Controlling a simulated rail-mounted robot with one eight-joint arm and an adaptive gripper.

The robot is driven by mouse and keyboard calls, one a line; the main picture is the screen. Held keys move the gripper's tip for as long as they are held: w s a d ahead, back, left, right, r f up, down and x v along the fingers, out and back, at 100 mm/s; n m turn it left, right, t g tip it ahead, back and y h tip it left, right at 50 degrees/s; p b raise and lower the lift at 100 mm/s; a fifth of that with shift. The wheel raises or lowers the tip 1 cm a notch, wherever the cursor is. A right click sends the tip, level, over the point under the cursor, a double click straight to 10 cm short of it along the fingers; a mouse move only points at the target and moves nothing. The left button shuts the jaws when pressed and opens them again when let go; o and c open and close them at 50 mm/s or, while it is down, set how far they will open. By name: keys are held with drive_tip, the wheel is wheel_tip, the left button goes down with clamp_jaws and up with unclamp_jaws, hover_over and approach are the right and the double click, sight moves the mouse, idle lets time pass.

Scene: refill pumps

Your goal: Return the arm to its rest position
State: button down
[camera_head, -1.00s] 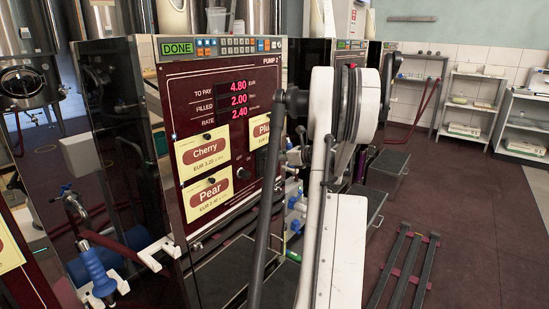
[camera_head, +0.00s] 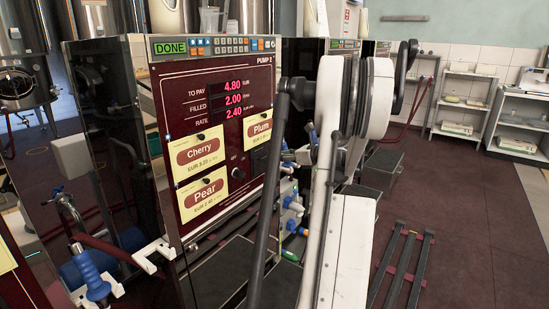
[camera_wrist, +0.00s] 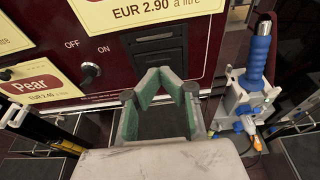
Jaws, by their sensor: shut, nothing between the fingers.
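My gripper (camera_wrist: 162,80) shows in the wrist view, its green-padded fingers drawn together at the tips with nothing held. It is in front of the dark red pump panel, below the card reading EUR 2.90 (camera_wrist: 145,15). In the head view my white arm (camera_head: 345,235) rises in the middle with its elbow at the top, and my gripper cannot be made out. The pump panel (camera_head: 215,75) shows DONE, 4.80 to pay, 2.00 filled and a rate of 2.40. Cherry (camera_head: 199,152), Pear (camera_head: 203,193) and Plum (camera_head: 258,130) cards are on it.
A blue-handled nozzle (camera_wrist: 258,55) sits in a holder right of my gripper. Another blue-handled nozzle (camera_head: 92,276) is at the lower left of the head view. An on-off knob (camera_wrist: 90,71) juts from the panel. Open floor (camera_head: 470,220) and white shelves (camera_head: 465,100) lie to the right.

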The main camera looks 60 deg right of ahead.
drive_tip(key=s+r+p, duration=0.1)
drive_tip(key=s+r, duration=0.4)
drive_tip(key=shift+s+a+r, duration=0.15)
drive_tip(key=shift+a+r, duration=0.2)
drive_tip(key=shift+a, duration=0.1)
